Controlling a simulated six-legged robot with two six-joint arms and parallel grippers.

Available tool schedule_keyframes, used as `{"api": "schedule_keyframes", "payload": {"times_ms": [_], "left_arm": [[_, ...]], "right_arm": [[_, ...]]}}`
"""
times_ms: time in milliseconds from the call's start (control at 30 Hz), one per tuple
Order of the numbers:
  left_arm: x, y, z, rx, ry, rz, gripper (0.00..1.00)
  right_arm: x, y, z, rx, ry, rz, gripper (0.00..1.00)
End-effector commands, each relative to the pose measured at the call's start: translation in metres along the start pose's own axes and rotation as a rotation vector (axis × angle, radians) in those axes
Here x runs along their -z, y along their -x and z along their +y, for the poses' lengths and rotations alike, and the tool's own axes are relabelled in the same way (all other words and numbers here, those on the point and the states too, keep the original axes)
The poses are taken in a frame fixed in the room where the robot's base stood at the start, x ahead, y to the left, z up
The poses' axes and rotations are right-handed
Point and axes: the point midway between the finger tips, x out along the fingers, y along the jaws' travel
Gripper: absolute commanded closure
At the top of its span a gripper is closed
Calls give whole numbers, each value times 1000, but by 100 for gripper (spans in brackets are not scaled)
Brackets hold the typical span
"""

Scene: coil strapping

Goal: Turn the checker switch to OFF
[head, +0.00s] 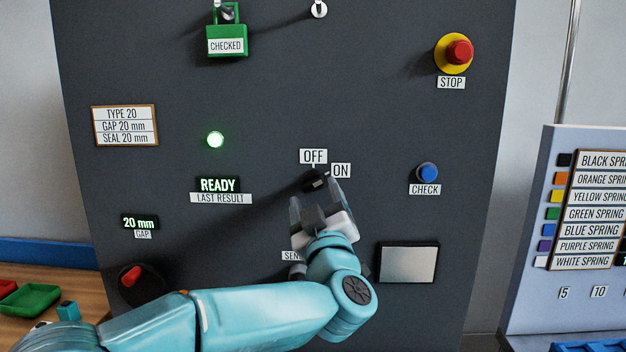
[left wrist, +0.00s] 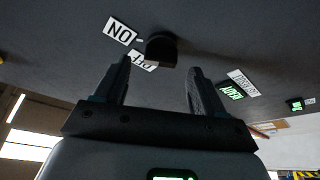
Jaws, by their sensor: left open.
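The checker switch is a black rotary knob (head: 315,180) on the dark panel, with an OFF label (head: 313,157) above it and an ON label (head: 341,171) to its upper right. Which label the knob points at is hard to tell. My left gripper (head: 315,198) is open just in front of and below the knob, its fingers apart and nothing held. In the left wrist view the knob (left wrist: 161,48) shows just beyond and between the fingertips (left wrist: 158,68); one finger partly covers the OFF label (left wrist: 142,61). My right gripper is out of view.
A blue CHECK button (head: 427,173) is right of the switch, and a red STOP button (head: 459,52) is above it. A READY display (head: 218,185) and a lit green lamp (head: 215,139) are left. A red knob (head: 131,275) is lower left. A spring chart stands at right.

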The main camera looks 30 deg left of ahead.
Motion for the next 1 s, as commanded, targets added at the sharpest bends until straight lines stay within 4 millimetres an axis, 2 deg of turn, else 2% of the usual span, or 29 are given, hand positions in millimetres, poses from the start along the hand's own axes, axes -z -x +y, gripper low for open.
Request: {"api": "schedule_keyframes", "payload": {"times_ms": [100,200,567,733,1000], "left_arm": [[1,-21,0,3,-1,0,30],[0,-31,0,1,-1,0,30],[-1,-37,-1,0,0,0,30],[-1,-36,-1,0,0,0,85],[-2,-36,-1,7,15,-1,86]], "right_arm": [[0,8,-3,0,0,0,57],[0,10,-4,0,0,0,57],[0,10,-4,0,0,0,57],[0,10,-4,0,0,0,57],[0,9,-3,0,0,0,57]]}}
